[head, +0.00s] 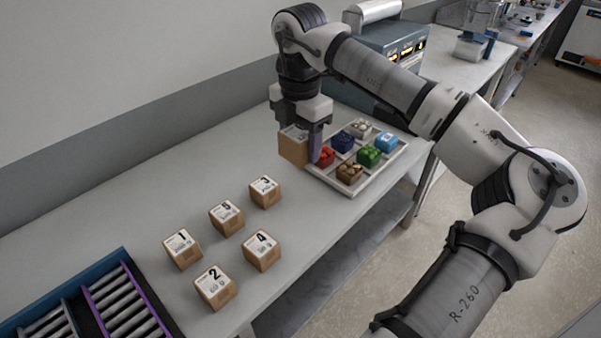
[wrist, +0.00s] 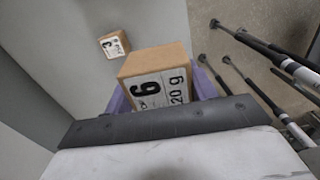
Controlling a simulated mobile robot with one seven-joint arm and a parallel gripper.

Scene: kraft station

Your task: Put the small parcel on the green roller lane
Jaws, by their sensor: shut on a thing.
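My gripper (head: 305,143) points down over the far part of the table. Its purple fingers are shut on a brown parcel (head: 292,149). In the wrist view the gripper (wrist: 160,90) has a finger on each side of this parcel (wrist: 152,64), whose label reads 6 and what looks like 20 g. In the head view the parcel is beside the tray's near left corner; whether it touches the table I cannot tell. Roller lanes lie at the bottom left, one with blue edging (head: 68,288) and one with purple edging (head: 150,305). No green lane shows in these frames.
Parcels 1 (head: 182,250), 2 (head: 215,287), 3 (head: 264,191), 4 (head: 261,251) and 5 (head: 226,218) stand between the lanes and my gripper. A white tray (head: 384,171) holds several coloured items. A grey machine (head: 400,48) stands behind. The table's left side is clear.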

